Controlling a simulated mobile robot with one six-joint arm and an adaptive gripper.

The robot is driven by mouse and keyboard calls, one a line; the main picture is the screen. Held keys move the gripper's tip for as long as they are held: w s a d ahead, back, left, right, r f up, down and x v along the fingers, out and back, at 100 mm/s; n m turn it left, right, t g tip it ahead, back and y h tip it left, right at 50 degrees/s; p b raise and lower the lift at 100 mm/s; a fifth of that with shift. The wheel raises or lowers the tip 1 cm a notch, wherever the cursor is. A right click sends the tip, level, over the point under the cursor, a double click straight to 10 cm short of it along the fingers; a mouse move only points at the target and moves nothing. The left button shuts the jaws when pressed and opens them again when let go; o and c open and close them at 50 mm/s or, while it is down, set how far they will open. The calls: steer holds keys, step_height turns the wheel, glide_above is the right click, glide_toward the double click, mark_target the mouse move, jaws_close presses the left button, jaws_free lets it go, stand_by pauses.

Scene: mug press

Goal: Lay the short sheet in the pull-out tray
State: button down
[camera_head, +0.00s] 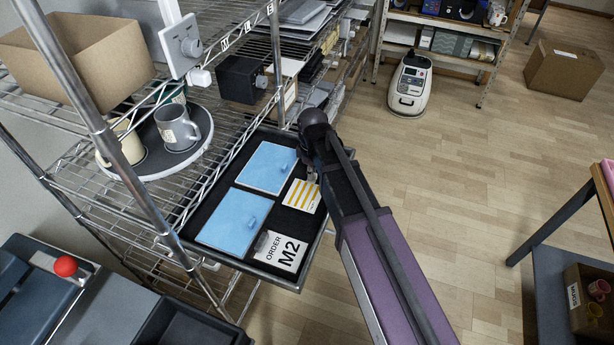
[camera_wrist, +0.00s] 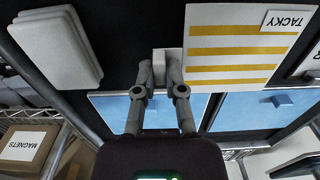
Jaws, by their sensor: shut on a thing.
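My gripper (camera_head: 312,174) is shut on a small white tab (camera_wrist: 167,62) at the edge of a short white sheet (camera_head: 302,195) with yellow stripes. The striped sheet also shows in the wrist view (camera_wrist: 230,52), with a "TACKY" label at one corner. It is over the dark pull-out tray (camera_head: 291,219), on the side nearer the arm. In the wrist view it overlaps part of a blue sheet. I cannot tell whether it touches the tray floor. Two blue sheets with tabs, one farther (camera_head: 267,167) and one nearer (camera_head: 232,221), lie in the tray.
An "ORDER M2" card (camera_head: 280,250) is at the tray's near end. A round tray (camera_head: 190,163) with mugs stands on the wire shelf to the left, near a shelf post (camera_head: 132,160). Open floor (camera_head: 450,180) lies to the right. A pale rounded stack (camera_wrist: 57,45) shows in the wrist view.

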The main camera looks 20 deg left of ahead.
steer(key=shift+w+a, duration=0.15)
steer(key=shift+w, duration=0.4)
step_height(320, 180, down, 4)
steer(key=b, duration=0.3)
steer(key=shift+r+b, duration=0.15)
steer(key=shift+b, duration=0.2)
steer(key=c, duration=0.7)
jaws_free()
steer(key=shift+r, duration=0.1)
step_height(320, 180, up, 12)
steer(key=p, duration=1.2)
stand_by(0.4)
